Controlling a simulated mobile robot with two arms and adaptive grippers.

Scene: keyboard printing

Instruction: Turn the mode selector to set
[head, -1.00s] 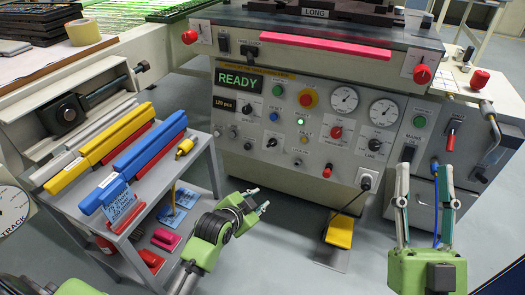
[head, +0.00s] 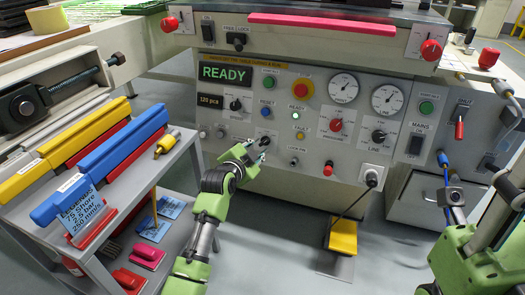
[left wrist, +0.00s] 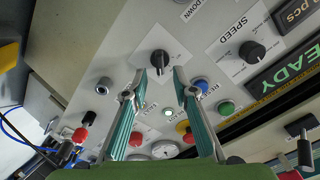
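The mode selector appears to be a black knob (head: 265,140) low on the control panel, below the blue button; its label is hidden or unreadable. In the left wrist view, this black knob (left wrist: 160,60) sits on a pale label plate, just ahead of and between my fingertips. My left gripper (head: 256,150) is at the panel front, covering part of this area. In the left wrist view the left gripper (left wrist: 160,78) has its two fingers apart, with nothing gripped. My right gripper (head: 478,200) is at the right edge, its fingers unclear.
The speed knob (head: 236,104) and blue button (head: 266,112) lie close above. A red emergency button (head: 303,90), gauges and a plugged-in cable (head: 371,178) are to the right. A grey shelf cart (head: 190,150) with yellow and blue bars stands left. A yellow pedal (head: 342,237) is on the floor.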

